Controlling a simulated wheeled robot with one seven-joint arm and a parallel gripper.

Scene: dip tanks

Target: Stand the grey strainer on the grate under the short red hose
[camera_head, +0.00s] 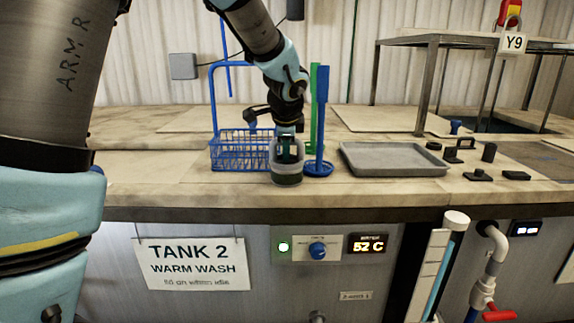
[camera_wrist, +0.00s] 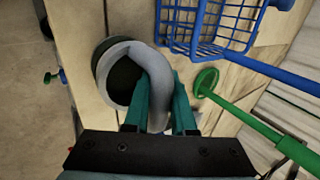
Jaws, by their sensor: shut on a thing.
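The grey strainer (camera_head: 286,178) is a round, open container with a pale grey rim and a dark lower part. It is upright at the counter's front, beside the blue basket; I cannot tell whether it touches the counter. My gripper (camera_head: 288,150) comes down from above onto it. In the wrist view, the strainer (camera_wrist: 103,62) shows its dark inside and a thick grey band. The teal fingers of my gripper (camera_wrist: 160,95) are on either side of this band, shut on it. I cannot make out a grate or a short red hose in either view.
A blue wire basket (camera_head: 240,151) stands left of the strainer. Tall green (camera_head: 313,105) and blue (camera_head: 321,110) long-handled tools stand close on its right. A grey tray (camera_head: 393,159) and several small dark parts lie further right. A metal table (camera_head: 470,42) stands behind them.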

